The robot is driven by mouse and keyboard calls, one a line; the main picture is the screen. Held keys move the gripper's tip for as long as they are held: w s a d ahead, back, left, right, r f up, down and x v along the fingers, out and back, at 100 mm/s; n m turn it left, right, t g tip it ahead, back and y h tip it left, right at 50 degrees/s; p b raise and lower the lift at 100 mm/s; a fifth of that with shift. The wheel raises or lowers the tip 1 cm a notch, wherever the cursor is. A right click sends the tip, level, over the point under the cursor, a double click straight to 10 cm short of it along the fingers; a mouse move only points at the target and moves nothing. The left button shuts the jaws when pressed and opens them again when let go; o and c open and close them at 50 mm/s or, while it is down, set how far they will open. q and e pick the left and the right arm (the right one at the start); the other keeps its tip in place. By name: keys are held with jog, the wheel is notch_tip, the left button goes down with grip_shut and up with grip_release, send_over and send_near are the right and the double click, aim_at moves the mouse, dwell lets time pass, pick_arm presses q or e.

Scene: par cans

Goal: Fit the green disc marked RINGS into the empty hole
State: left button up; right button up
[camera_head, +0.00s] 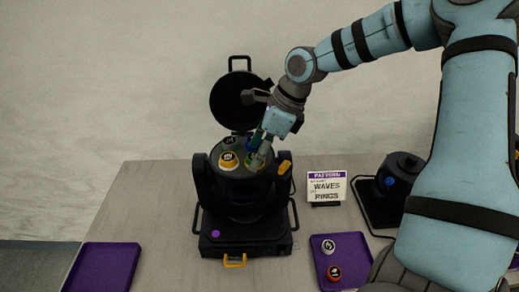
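A black moving-head lamp (247,205) stands on the table with its round lid (232,100) swung up behind. Its top face holds several discs, among them an orange-rimmed one (228,160) at the front left. My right gripper (256,160) reaches down from the upper right to the front right of that face. A small green and yellow disc edge (249,161) shows at its fingertips, probably the green disc; its marking is unreadable. The fingers hide much of that spot, so I cannot tell grip or seating. My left gripper is out of view.
An empty purple tray (104,268) lies at the left. A sign (327,187) reads PATTERN, WAVES, RINGS. A second black lamp (402,168) stands right.

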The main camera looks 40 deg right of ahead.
jog(key=v, duration=1.2)
